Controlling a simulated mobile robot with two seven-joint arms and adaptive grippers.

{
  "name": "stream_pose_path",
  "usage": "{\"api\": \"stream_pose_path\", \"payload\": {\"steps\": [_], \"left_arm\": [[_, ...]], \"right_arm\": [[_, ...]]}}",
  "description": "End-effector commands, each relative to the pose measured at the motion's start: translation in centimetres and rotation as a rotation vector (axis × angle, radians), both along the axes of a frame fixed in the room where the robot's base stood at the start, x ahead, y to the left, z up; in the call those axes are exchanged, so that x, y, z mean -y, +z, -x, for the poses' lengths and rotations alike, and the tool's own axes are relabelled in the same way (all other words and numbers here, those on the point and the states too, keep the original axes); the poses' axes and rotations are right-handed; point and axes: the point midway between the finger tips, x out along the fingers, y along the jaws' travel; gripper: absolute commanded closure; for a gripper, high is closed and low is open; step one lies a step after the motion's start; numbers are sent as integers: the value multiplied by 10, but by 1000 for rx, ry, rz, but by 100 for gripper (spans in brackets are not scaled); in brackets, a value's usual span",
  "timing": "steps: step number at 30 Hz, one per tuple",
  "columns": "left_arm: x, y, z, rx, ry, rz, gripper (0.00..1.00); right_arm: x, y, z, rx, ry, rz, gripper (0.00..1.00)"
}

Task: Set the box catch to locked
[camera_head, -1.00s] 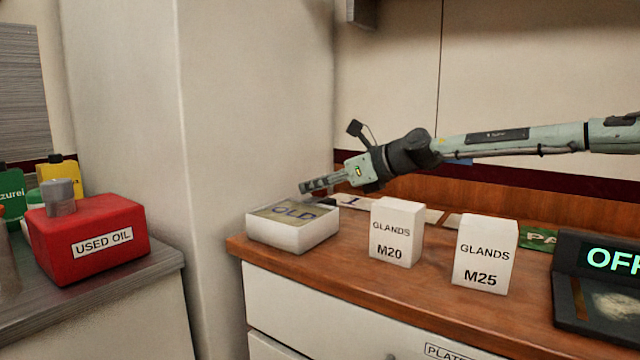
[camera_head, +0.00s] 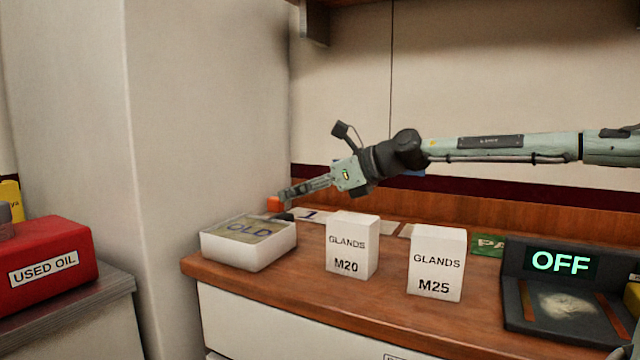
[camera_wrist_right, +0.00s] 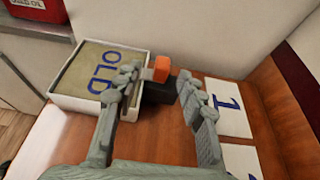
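No part labelled as a box catch shows, and I cannot tell which thing it is. A small orange block (camera_head: 274,203) with a black part (camera_head: 285,216) stands behind the white OLD tray (camera_head: 247,256). In the right wrist view the orange block (camera_wrist_right: 161,69) and black part (camera_wrist_right: 157,92) lie between the finger lines of my right gripper (camera_wrist_right: 158,77). That gripper is open, its fingers apart. In the head view my right gripper (camera_head: 287,194) is close to the orange block, partly in front of it. I cannot tell whether they touch. My left gripper is out of view.
White GLANDS M20 (camera_head: 352,247) and GLANDS M25 (camera_head: 436,264) boxes stand on the wooden counter (camera_head: 300,292). A dark unit reading OFF (camera_head: 560,285) is at right. A card marked 1 (camera_wrist_right: 228,105) lies beside the gripper. A red USED OIL can (camera_head: 45,262) is at left.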

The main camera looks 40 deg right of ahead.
Motion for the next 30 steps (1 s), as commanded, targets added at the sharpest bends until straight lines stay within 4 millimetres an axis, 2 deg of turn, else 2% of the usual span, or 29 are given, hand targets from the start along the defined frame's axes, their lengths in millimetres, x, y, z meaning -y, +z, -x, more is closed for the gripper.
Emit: {"api": "stream_pose_path", "payload": {"steps": [2, 13, 30], "left_arm": [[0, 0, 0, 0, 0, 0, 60], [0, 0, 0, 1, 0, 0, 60], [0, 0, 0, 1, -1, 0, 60]], "right_arm": [[3, 7, 8, 7, 1, 1, 60], [16, 19, 39, 1, 2, 1, 60], [18, 20, 45, 0, 1, 0, 60]]}}
